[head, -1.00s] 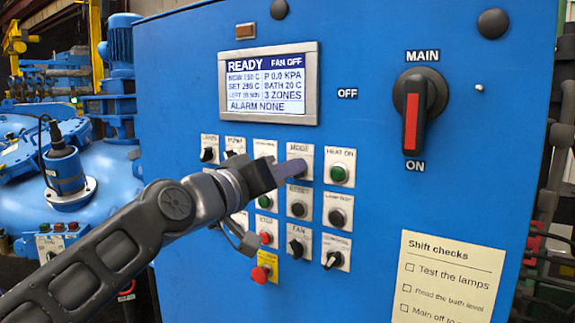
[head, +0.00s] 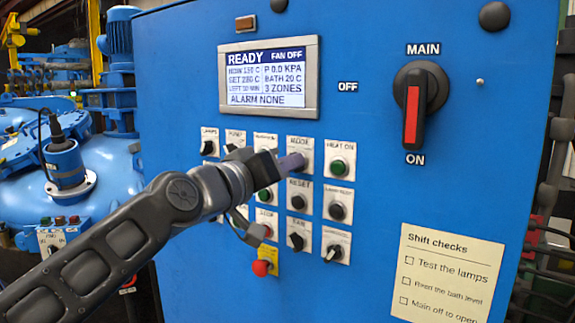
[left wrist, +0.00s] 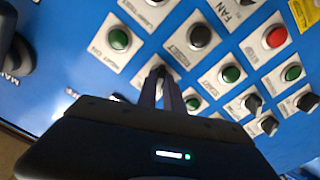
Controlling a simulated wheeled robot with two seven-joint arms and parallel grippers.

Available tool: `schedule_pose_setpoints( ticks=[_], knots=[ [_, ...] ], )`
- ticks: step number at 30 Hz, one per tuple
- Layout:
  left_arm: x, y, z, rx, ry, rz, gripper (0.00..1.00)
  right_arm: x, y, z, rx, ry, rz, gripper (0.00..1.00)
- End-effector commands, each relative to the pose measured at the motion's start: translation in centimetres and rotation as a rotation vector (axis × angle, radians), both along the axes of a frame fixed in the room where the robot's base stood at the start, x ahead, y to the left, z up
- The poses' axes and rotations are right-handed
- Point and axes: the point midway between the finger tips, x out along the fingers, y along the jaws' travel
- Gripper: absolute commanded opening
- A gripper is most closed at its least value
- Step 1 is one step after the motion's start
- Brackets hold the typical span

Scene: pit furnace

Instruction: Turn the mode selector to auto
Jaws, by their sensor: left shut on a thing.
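The mode selector (head: 305,147) is on a white plate marked MODE in the upper button row of the blue panel. My left gripper (head: 296,162) reaches it from the left, its narrow purple-grey fingers shut on the selector knob. The fingers hide most of the knob in the head view, so its pointing direction cannot be read. In the left wrist view the fingers (left wrist: 161,84) meet at the dark knob, whose plate is partly covered. My right gripper is not in view.
A green HEAT ON button (head: 338,166) is close on the right and a dark RESET button (head: 298,203) just below. A red emergency button (head: 262,268) is lower left. The large MAIN switch (head: 415,105) stands upper right, the display (head: 268,78) above.

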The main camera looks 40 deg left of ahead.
Motion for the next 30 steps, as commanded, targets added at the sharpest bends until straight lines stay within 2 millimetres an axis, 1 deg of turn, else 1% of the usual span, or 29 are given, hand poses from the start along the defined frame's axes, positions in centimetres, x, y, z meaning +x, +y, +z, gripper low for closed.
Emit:
schedule_pose_setpoints(
  ticks=[10, 17, 23, 30],
  knots=[
    [0.0, 0.0, 0.0, 0.006, 0.000, -0.001, 0.00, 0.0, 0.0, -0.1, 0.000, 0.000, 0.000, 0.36],
    [0.0, 0.0, -0.2, 0.058, -0.001, 0.000, 0.00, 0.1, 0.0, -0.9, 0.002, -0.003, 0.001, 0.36],
    [0.0, 0.0, -0.3, 0.163, 0.001, 0.002, 0.00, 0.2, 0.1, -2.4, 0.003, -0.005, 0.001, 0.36],
    [0.0, 0.0, -0.5, 0.357, 0.004, 0.001, 0.00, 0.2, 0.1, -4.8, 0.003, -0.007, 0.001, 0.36]
  ],
)
